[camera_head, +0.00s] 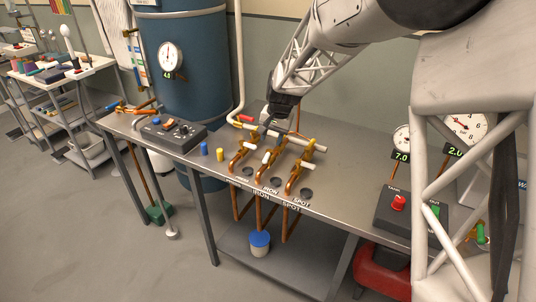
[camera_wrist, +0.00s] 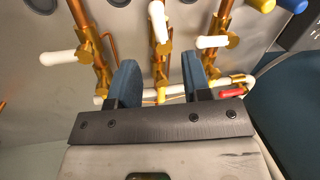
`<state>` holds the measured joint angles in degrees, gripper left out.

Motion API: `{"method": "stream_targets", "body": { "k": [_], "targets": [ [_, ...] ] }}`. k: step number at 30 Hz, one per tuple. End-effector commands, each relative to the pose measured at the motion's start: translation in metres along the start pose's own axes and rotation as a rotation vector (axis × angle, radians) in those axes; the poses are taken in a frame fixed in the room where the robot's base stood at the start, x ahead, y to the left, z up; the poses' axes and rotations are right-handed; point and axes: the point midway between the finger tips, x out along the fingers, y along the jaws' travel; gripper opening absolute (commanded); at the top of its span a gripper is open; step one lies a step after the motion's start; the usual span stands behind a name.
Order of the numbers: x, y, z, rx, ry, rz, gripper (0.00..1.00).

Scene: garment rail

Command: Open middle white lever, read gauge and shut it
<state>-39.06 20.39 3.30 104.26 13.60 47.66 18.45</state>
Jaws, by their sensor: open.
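Three copper pipes with brass valves stand on the bench, each with a white lever. The middle white lever (camera_head: 267,158) lies along its pipe; it also shows in the wrist view (camera_wrist: 157,20). The outer levers, left (camera_head: 247,144) and right (camera_head: 307,163), lie crosswise to their pipes. My gripper (camera_wrist: 160,78) is open and empty, its two blue-grey fingers on either side of the middle pipe line, with the middle lever beyond the tips. In the head view it is above and behind the valves. A round gauge (camera_head: 168,56) on the blue tank reads 4.0 on its display.
Two more gauges, showing 7.0 (camera_head: 401,140) and 2.0 (camera_head: 465,128), stand at right behind a box with a red knob (camera_head: 398,203). Blue (camera_head: 204,149) and yellow (camera_head: 220,154) cylinders stand left of the valves. A red-handled valve (camera_wrist: 232,93) sits near the fingers.

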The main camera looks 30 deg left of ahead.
Motion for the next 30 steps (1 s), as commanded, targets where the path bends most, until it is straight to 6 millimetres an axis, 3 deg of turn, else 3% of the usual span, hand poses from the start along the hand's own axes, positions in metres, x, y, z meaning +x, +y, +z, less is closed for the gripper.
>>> {"method": "stream_targets", "body": {
  "k": [11, 30],
  "targets": [
    [0.006, 0.0, 0.0, 0.0, -0.001, 0.001, 0.44],
    [0.071, 0.0, 0.0, -0.001, 0.0, 0.0, 0.44]
  ]
}}
